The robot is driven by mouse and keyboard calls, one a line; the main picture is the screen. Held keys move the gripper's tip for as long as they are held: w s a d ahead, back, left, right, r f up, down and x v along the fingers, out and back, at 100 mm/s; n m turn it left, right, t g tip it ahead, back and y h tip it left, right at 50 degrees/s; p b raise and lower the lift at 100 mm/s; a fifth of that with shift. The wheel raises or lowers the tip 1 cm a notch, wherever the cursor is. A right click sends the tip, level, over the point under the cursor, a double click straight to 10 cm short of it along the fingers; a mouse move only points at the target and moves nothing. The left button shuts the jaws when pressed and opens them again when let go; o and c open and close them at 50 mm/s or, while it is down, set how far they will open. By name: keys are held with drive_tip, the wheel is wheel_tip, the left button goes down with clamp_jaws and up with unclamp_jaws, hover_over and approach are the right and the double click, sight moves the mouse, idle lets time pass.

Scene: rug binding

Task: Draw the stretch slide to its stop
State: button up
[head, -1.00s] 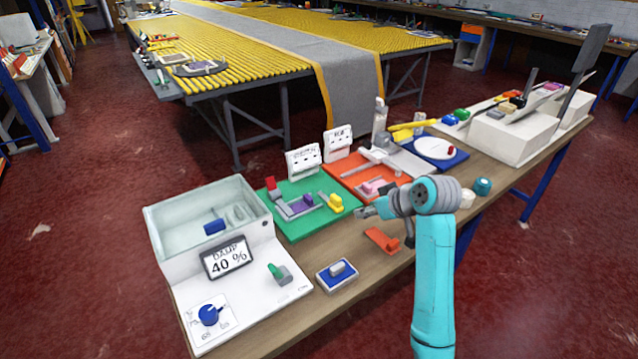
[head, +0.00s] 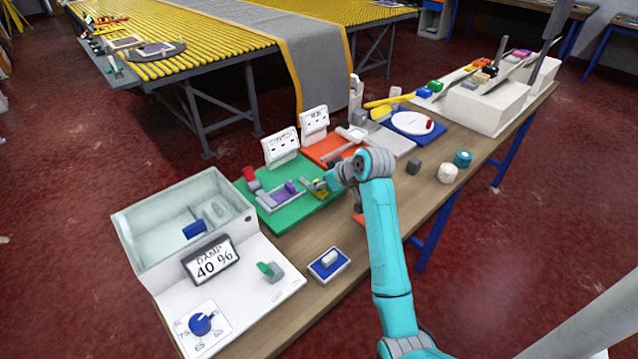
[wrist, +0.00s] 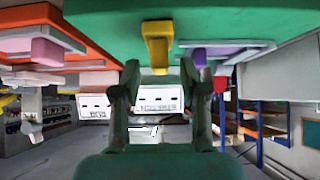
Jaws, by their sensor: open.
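A green board (head: 305,208) carries a grey track (head: 272,200) with a purple block (head: 290,187), a red block (head: 249,174) at its far left and a yellow handle (head: 318,188) at its right. A small white sign (head: 281,147) stands behind it; its lettering is too small to read surely. I cannot tell which coloured part is the stretch slide. My gripper (head: 331,182) is at the yellow handle. In the wrist view, which is upside down, my gripper (wrist: 160,72) is open, with the yellow handle (wrist: 155,48) between and just beyond the fingertips. Contact is not visible.
An orange board (head: 318,151) with its own sign (head: 314,124) lies behind my arm. A clear-walled box (head: 185,222) with a 40 % display (head: 211,260) stands left. A blue-and-white pad (head: 329,265) lies in front.

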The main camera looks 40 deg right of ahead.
drive_tip(key=shift+x, duration=1)
clamp_jaws()
drive_tip(key=shift+w+d, duration=0.1)
drive_tip(key=shift+d, duration=3.2)
unclamp_jaws()
drive_tip(key=v, duration=1.2)
